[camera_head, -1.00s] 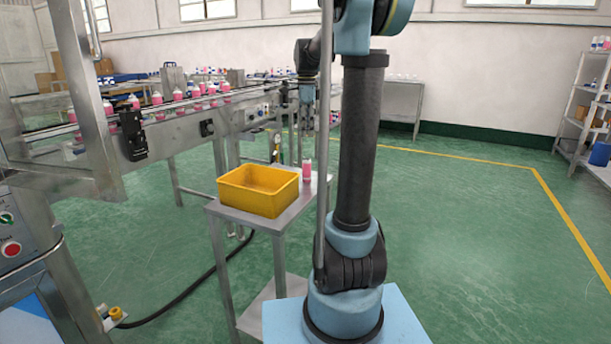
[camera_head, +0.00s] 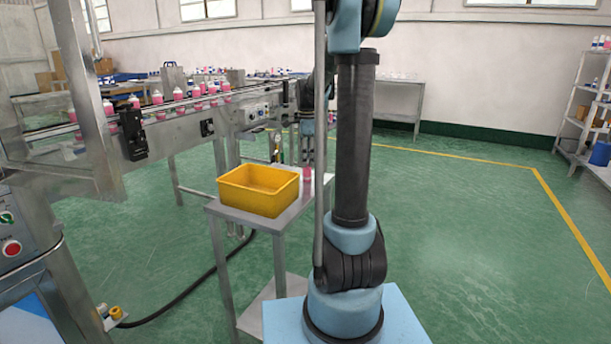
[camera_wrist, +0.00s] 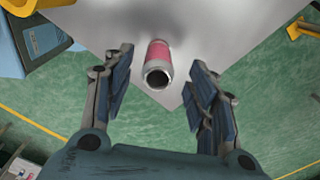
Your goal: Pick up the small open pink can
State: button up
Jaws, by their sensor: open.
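The small open pink can (camera_wrist: 158,62) stands on the metal table, near its corner; the wrist view shows its dark open mouth with a silver rim. In the head view the can (camera_head: 307,175) is partly visible just right of the yellow bin. My gripper (camera_wrist: 160,90) is open, with one finger on each side of the can in the wrist view. The fingers show clear gaps to the can and do not touch it.
The yellow bin (camera_head: 258,190) stands beside the can on the metal table (camera_head: 228,213). A conveyor (camera_head: 180,112) with several pink bottles runs behind on the left. A shelf (camera_head: 585,110) stands far right. Green floor lies open at right.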

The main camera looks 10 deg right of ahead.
jog(key=shift+f, duration=0.65)
jog(key=c, duration=1)
jog(key=shift+r, duration=0.1)
